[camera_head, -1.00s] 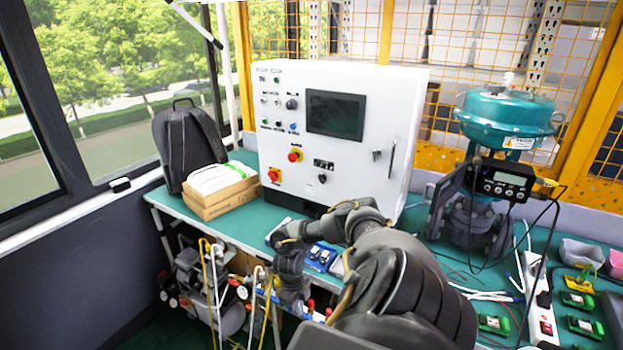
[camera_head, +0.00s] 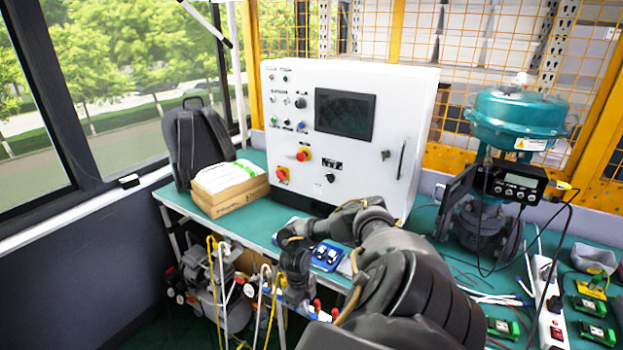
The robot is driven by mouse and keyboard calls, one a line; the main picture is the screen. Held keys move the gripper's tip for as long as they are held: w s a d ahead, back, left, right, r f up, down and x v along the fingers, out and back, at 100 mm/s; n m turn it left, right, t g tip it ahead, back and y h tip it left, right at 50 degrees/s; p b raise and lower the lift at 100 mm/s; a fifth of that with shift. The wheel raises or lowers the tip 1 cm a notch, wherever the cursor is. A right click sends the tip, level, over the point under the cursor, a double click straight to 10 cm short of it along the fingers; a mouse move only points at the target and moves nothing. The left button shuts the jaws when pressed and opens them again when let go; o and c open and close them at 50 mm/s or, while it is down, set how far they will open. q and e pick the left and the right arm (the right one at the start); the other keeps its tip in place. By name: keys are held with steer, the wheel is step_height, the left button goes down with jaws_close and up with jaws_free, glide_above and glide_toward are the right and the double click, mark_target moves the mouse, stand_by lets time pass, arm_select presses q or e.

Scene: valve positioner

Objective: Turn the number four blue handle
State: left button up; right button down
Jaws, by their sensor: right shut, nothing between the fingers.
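My right gripper (camera_head: 299,294) points down in front of the bench's front edge, at the end of my dark arm that comes in from the lower right. It is shut and looks empty. Below the bench, beside and behind the gripper, is a cluster of small valve parts with blue bits (camera_head: 267,291) and red handles (camera_head: 316,304). My gripper and forearm hide part of this cluster. No number can be read on any handle, so I cannot tell which is number four or whether the gripper touches one. My left gripper is not in view.
A white control cabinet (camera_head: 290,130) stands on the green bench (camera_head: 262,236). A cardboard box (camera_head: 232,196) and a dark backpack (camera_head: 194,140) are at its left. A teal valve actuator (camera_head: 515,115) stands at right. Yellow and white hoses (camera_head: 222,290) hang below the bench.

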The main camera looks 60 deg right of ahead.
steer(key=shift+r+p, duration=0.3)
steer(key=shift+r, duration=0.35)
steer(key=w+r+p, duration=0.1)
steer(key=w+r, duration=0.5)
steer(key=r, duration=0.5)
steer(key=shift+w+d+r, duration=0.2)
steer(key=shift+w+d, duration=0.05)
steer(key=shift+d, duration=0.1)
